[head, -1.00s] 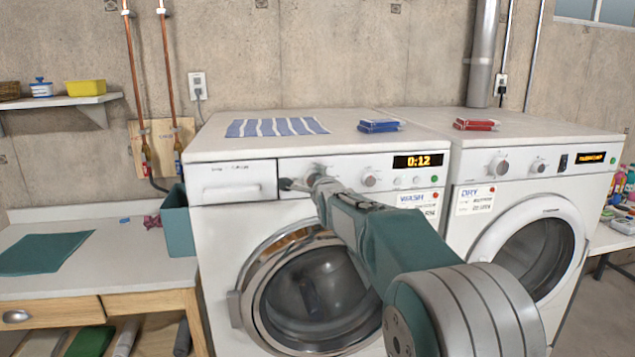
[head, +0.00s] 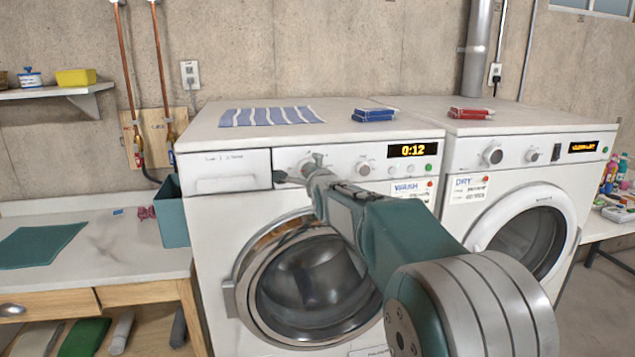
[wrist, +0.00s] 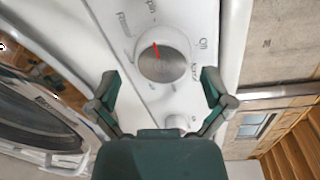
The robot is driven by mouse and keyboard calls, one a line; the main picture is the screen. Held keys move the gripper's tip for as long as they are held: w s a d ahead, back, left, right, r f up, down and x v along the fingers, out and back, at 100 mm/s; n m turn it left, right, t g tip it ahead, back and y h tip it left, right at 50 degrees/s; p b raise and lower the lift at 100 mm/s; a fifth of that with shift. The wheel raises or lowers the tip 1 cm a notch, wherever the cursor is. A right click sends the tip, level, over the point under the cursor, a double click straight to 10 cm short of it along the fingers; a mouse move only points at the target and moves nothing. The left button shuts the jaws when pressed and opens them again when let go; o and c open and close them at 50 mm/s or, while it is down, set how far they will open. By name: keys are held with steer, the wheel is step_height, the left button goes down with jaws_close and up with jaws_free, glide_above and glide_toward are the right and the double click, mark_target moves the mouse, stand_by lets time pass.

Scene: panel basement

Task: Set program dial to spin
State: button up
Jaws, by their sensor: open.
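The washer (head: 220,225) stands in the middle of the head view, its panel showing 0:12. Its program dial (head: 301,163) is at the left of the panel, partly hidden by my gripper (head: 299,169). In the wrist view the dial (wrist: 164,64) is a round metallic knob with a red mark pointing up and slightly left. Printed labels ring it; one at the top edge is cut off and ends in "pin". My gripper (wrist: 160,84) is open, its fingers to either side and slightly below the dial. I see no contact with it.
A smaller knob (head: 365,167) sits right of the dial; a knob also shows low in the wrist view (wrist: 176,121). The detergent drawer (head: 222,170) is shut on the left. The dryer (head: 460,235) stands to the right. A striped cloth (head: 268,116) lies on the washer top.

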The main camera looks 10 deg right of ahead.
steer(key=s, duration=1)
steer(key=shift+r, duration=0.3)
steer(key=shift+s, duration=0.1)
steer(key=s+f+n+g, duration=0.3)
steer(key=s+f+n, duration=0.2)
steer(key=s, duration=0.7)
steer(key=s+f+n+g, duration=0.4)
steer(key=s+n, duration=0.4)
steer(key=s, duration=0.4)
steer(key=s+f+n+g, duration=0.4)
steer(key=s+f+n, duration=0.3)
steer(key=s, duration=0.4)
steer(key=shift+s+a, duration=0.2)
steer(key=shift+s, duration=0.2)
